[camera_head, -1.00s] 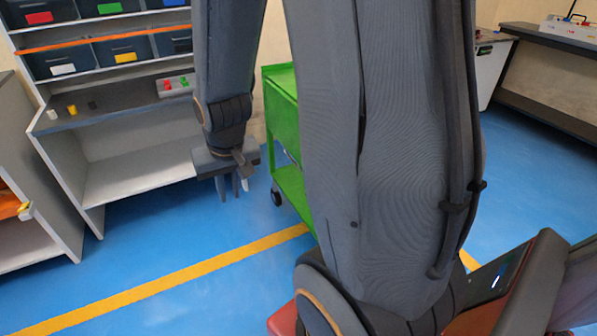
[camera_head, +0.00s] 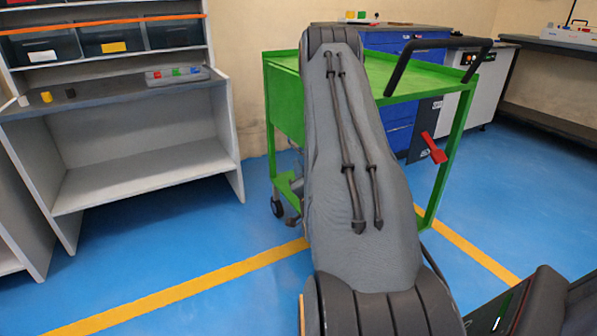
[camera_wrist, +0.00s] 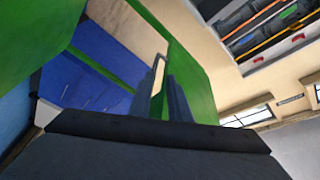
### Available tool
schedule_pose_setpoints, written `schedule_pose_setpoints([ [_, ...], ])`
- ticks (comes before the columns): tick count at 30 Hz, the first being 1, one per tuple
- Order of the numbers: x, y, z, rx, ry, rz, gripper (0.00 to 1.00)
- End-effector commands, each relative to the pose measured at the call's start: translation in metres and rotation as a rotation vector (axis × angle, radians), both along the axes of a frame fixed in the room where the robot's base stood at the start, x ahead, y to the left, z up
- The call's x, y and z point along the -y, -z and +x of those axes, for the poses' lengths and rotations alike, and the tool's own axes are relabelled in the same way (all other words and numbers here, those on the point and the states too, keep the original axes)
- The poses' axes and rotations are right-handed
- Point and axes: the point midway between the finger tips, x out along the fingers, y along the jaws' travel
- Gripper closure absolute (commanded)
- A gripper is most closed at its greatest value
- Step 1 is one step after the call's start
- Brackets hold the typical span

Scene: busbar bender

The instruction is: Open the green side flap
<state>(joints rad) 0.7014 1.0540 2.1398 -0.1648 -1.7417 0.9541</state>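The green cart (camera_head: 448,165) stands in the middle of the head view, partly hidden by my arm. A green panel, seemingly the side flap (camera_head: 284,103), hangs down at the cart's left side, with its right part behind my arm. In the wrist view a large green panel (camera_wrist: 192,50) fills the centre right; it looks like the same flap. My gripper (camera_wrist: 166,92) shows there as dark fingers in front of the green, near the panel's lower left edge. I cannot tell whether they touch it or how far apart they are. My gripper is hidden in the head view.
A grey shelf unit (camera_head: 140,175) with bins stands left. Blue drawers (camera_head: 398,105) stand behind the cart. A black handle (camera_head: 440,42) and a red lever (camera_head: 433,148) are at the cart's right. Blue floor is open between shelf and cart.

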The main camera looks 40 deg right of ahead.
Motion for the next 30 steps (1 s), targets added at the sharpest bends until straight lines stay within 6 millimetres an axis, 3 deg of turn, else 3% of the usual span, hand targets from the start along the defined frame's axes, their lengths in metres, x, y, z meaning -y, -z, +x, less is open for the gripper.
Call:
schedule_pose_setpoints([
  [1,0.005,0.010,-0.005,0.034,0.010,0.000,0.83],
  [8,0.015,0.012,-0.013,0.112,0.021,-0.004,0.83],
  [21,0.046,-0.002,0.037,0.112,0.020,-0.005,0.83],
  [30,0.053,-0.005,0.048,0.110,0.021,-0.004,0.83],
])
